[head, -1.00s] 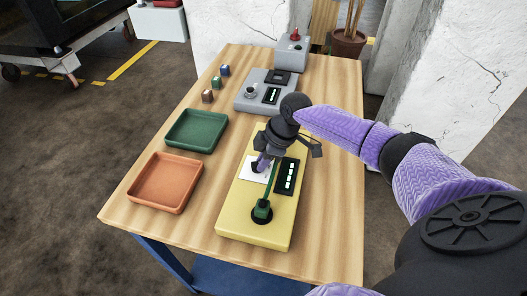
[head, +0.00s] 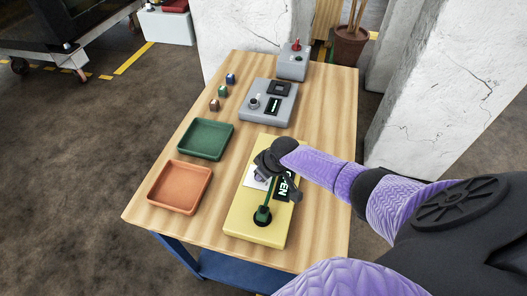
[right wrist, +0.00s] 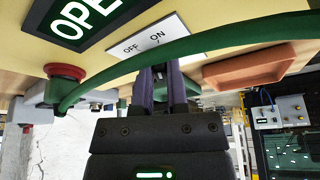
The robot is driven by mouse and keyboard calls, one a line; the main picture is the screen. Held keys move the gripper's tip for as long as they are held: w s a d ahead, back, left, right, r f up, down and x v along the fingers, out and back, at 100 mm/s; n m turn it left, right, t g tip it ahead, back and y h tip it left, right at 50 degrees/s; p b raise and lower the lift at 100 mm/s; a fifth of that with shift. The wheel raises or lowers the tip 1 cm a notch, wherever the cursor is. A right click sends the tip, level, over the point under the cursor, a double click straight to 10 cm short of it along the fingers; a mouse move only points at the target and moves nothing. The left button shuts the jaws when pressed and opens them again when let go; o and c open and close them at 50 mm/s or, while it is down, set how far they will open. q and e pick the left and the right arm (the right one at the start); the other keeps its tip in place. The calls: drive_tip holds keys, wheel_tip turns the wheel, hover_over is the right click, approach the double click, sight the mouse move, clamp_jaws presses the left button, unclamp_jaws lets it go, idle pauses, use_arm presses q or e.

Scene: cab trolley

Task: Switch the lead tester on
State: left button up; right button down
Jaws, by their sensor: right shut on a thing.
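The yellow lead tester (head: 242,215) lies on the near part of the wooden table. Its dark display (head: 284,187) is lit and reads OPEN in the right wrist view (right wrist: 82,22). A white OFF/ON plate (head: 251,178) is beside the display; it also shows in the right wrist view (right wrist: 155,40). My right gripper (head: 264,178) is down at this plate, with its purple fingers (right wrist: 165,85) shut on the switch lever, which they mostly hide. A green lead (head: 269,192) rises from a green plug (head: 263,213) at the tester's near end. My left gripper is out of view.
A green tray (head: 206,139) and an orange tray (head: 180,187) stand left of the tester. Behind are a grey device (head: 267,103), a grey box with a red-topped part (head: 292,66) and small coloured blocks (head: 222,91). The table's right strip is bare.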

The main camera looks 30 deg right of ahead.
sight(272, 189)
drive_tip(key=shift+m, duration=0.4)
drive_tip(key=c, duration=0.6)
unclamp_jaws()
drive_tip(key=shift+c, duration=0.2)
drive_tip(key=shift+r+p, duration=0.1)
drive_tip(key=shift+p, duration=0.2)
drive_tip(key=p+v, duration=0.5)
drive_tip(key=v, duration=0.4)
drive_tip(key=shift+s+r, duration=0.25)
drive_tip(key=shift+r, duration=0.05)
drive_tip(key=shift+a, duration=0.15)
